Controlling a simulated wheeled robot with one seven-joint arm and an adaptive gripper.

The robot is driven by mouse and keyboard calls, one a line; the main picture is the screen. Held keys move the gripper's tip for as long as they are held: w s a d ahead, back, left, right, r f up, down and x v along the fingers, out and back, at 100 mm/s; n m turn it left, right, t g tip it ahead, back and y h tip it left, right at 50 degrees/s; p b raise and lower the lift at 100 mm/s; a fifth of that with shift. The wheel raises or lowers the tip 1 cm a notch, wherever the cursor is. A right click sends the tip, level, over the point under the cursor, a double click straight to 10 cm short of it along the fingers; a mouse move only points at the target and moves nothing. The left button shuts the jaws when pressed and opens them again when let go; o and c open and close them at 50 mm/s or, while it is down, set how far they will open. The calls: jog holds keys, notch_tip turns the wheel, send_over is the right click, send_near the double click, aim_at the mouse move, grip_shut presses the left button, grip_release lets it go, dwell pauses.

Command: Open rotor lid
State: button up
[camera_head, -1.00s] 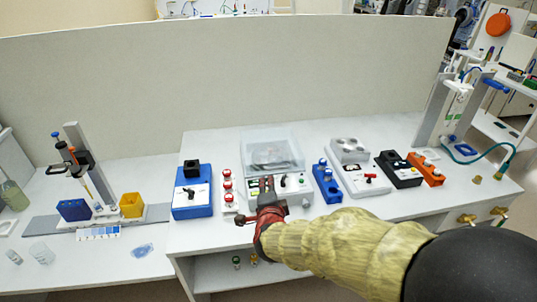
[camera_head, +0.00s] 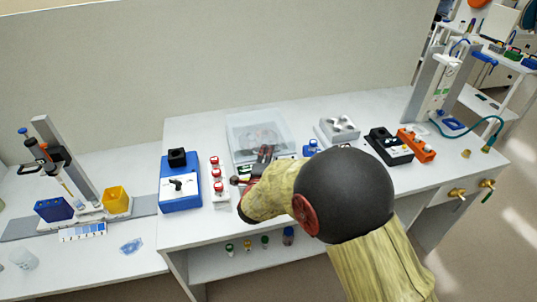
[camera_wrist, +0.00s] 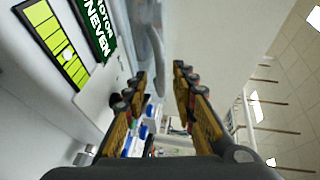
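The centrifuge with the rotor lid stands at the middle of the bench. Its clear lid (camera_head: 257,128) lies down over the rotor, which shows faintly through it. My gripper (camera_head: 265,154) is at the front edge of the centrifuge, partly hidden behind my arm in the head view. In the wrist view my gripper (camera_wrist: 160,75) has its two fingers apart. A pale grey curved piece (camera_wrist: 157,60), seemingly the lid's edge or handle, shows between and beyond the fingertips. I cannot tell whether they touch it.
A blue device (camera_head: 181,190) and a rack of red-capped tubes (camera_head: 217,180) stand left of the centrifuge. A grey-topped device (camera_head: 340,128), a black block (camera_head: 388,146) and an orange block (camera_head: 416,145) stand right. Several small vials sit on the lower shelf.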

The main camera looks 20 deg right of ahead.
jog(key=shift+x, duration=1.3)
jog(key=shift+c, duration=0.8)
jog(key=shift+s, duration=0.1)
jog(key=c, duration=0.5)
grip_shut()
jog(key=shift+f, duration=0.2)
